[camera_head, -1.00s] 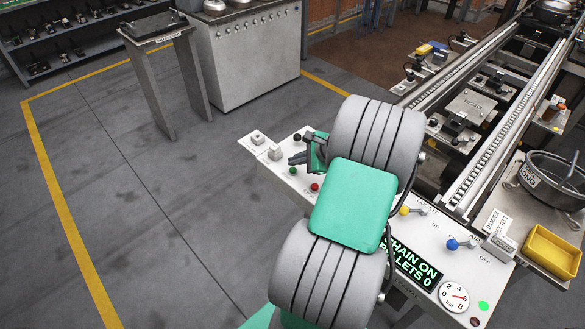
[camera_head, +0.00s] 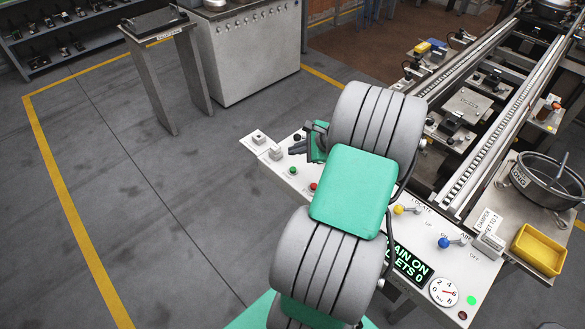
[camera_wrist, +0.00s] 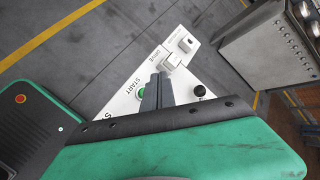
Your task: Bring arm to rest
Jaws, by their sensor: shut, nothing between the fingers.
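My gripper (camera_head: 297,148) shows in the head view at the left of my arm, over the left end of the white control panel (camera_head: 421,267). In the wrist view my gripper (camera_wrist: 159,86) has its two dark fingers together, empty, in front of the green START button (camera_wrist: 141,92). I cannot tell from the picture whether the fingertips touch the panel. My arm is folded and hides the middle of the panel.
The panel carries a yellow-knobbed lever (camera_head: 401,209), a blue-knobbed lever (camera_head: 445,243), a lit display and a gauge (camera_head: 444,291). Rails (camera_head: 480,150) run behind it. A yellow bin (camera_head: 539,249) and a pot (camera_head: 549,180) stand at right. The floor at left is clear.

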